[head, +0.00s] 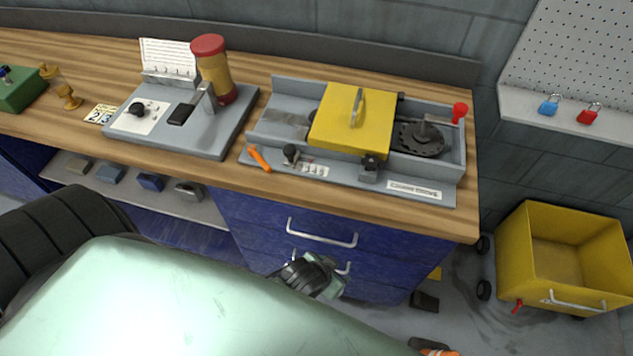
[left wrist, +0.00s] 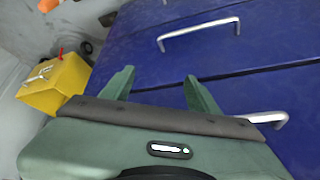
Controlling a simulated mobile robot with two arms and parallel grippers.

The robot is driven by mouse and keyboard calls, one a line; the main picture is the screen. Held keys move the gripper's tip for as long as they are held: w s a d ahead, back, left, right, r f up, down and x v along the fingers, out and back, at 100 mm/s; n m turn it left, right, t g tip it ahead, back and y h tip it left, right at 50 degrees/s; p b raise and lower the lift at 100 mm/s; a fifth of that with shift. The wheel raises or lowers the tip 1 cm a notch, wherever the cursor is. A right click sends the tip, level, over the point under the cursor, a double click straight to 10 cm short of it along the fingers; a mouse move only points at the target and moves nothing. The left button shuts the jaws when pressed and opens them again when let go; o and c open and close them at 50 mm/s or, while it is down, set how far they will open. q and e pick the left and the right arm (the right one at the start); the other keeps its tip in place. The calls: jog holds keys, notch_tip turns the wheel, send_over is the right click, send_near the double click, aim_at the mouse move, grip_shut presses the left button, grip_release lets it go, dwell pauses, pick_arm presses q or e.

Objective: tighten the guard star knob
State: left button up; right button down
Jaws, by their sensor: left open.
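The grey machine (head: 420,192) on the bench has a yellow guard (head: 341,128) with a handle on top. Two dark knobs show along its front: one (head: 370,163) at the guard's front right corner and one (head: 291,153) further left. I cannot tell for sure which is the star knob, nor how tight either is. My left gripper (head: 322,276) is below the bench top, in front of the blue drawers, well apart from the knobs. In the left wrist view the left gripper (left wrist: 162,88) is open and empty, facing the drawers. My right gripper is not in view.
A toothed dark disc (head: 421,139) and a red knob (head: 460,112) are right of the guard. An orange tool (head: 260,159) lies at the machine's front left. Drawer handles (head: 322,233) jut out near my gripper. A yellow cart (head: 515,245) stands on the floor at right.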

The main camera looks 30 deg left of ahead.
pick_arm(q)
jog(key=shift+n+g+y, duration=0.6)
jog(key=shift+y, duration=0.3)
jog(key=shift+s+a+f, duration=0.25)
jog(key=shift+a+f, duration=0.1)
jog(key=shift+a, duration=0.35)
jog(key=shift+s+a+f, duration=0.3)
jog(key=shift+a+f, duration=0.05)
jog(key=shift+a, duration=0.35)
jog(key=shift+s+a+f, duration=0.25)
jog(key=shift+a+f, duration=0.1)
jog(key=shift+a, duration=0.35)
